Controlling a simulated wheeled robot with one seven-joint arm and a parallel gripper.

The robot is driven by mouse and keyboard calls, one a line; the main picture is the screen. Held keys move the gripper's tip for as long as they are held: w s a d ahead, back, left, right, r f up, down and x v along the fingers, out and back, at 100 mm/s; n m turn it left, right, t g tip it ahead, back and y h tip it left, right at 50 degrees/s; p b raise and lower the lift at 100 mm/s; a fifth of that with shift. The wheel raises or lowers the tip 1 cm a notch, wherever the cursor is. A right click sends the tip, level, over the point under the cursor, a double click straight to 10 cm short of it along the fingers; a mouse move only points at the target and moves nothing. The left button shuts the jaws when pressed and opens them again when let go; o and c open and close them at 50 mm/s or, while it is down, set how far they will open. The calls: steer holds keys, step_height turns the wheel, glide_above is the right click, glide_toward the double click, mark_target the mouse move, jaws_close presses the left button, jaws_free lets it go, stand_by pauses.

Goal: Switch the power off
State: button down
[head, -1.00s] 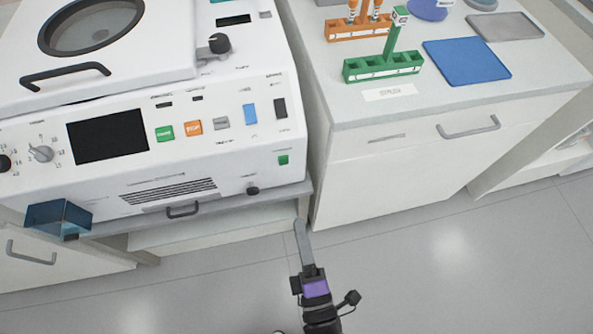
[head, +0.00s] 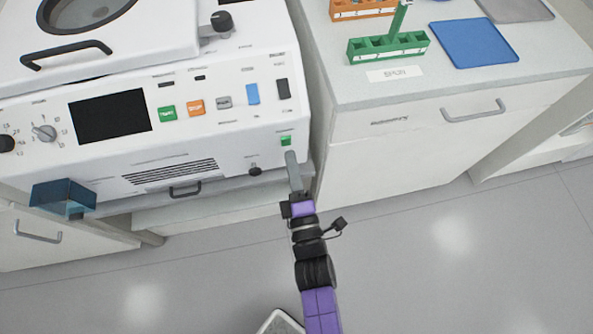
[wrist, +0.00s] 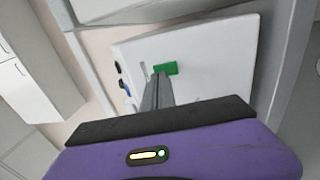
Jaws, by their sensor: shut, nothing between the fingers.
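A white machine (head: 233,142) fills the left of the head view. On its front, near the lower right corner, is a small green switch (head: 286,140); its lettering is too small to read. My gripper (head: 290,154) is shut and empty, its tip just below and in front of the green switch. I cannot tell whether they touch. In the wrist view the green switch (wrist: 168,68) stands out from the white panel, just beyond and to the right of the shut fingertips (wrist: 157,76).
Above the switch are a dark rocker (head: 283,89), a blue rocker (head: 253,94), an orange button (head: 195,107) and a green button (head: 167,113). A black knob (head: 255,171) sits lower left. A counter (head: 350,92) with a green rack (head: 388,47) stands right.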

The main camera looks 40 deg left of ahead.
mark_target(286, 142)
steer(key=shift+x, duration=1.3)
